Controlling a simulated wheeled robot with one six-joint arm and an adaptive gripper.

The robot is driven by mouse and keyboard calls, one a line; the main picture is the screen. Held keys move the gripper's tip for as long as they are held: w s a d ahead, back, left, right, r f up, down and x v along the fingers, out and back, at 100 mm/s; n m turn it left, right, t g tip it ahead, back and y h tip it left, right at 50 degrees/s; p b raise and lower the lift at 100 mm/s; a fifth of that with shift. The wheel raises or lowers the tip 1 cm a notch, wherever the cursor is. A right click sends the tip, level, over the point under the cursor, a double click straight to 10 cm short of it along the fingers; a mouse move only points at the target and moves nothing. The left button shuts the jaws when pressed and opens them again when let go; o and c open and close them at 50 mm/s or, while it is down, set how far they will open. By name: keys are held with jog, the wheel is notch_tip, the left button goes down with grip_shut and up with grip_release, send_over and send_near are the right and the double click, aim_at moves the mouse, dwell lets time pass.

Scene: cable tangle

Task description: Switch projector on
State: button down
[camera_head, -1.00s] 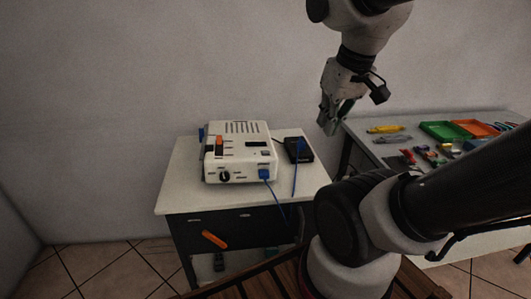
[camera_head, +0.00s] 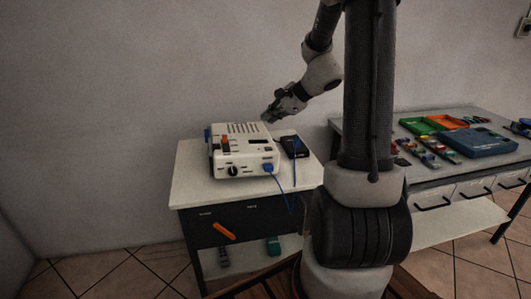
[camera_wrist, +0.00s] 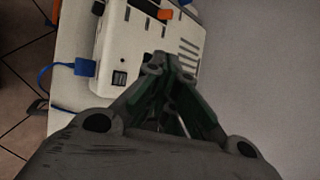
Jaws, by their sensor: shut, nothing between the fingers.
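The projector (camera_head: 244,152) is a white box with top vents, a black knob on its front and an orange part on top. It stands on a small white-topped table. In the wrist view the projector (camera_wrist: 140,35) fills the upper middle, with a black rocker-like switch (camera_wrist: 120,78) on the side facing the camera. My gripper (camera_head: 268,119) is shut and empty, just behind and above the projector's back right corner. In the wrist view its closed fingertips (camera_wrist: 157,62) overlap the projector's edge; I cannot tell whether they touch it.
Blue plugs (camera_head: 268,168) with cables sit at the projector's front and side. A black box (camera_head: 294,146) stands to its right on the white-topped table (camera_head: 190,180). A workbench at right holds trays and a blue case (camera_head: 480,142). An orange handle (camera_head: 224,231) hangs below.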

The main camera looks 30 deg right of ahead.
aim_at(268, 149)
jog(key=shift+w+r+m+t, duration=0.3)
jog(key=shift+w+m, duration=0.15)
jog(key=shift+m, duration=0.35)
jog(key=shift+f, duration=0.1)
jog(key=shift+a+f, duration=0.15)
jog(key=shift+f, duration=2.05)
jog(key=shift+a+f, duration=0.1)
jog(key=shift+f, duration=2.1)
jog(key=shift+f, duration=0.15)
jog(key=shift+f, duration=0.25)
jog(key=shift+a+f, duration=0.1)
jog(key=shift+f, duration=0.25)
jog(key=shift+r, duration=0.8)
jog(key=shift+r, duration=0.1)
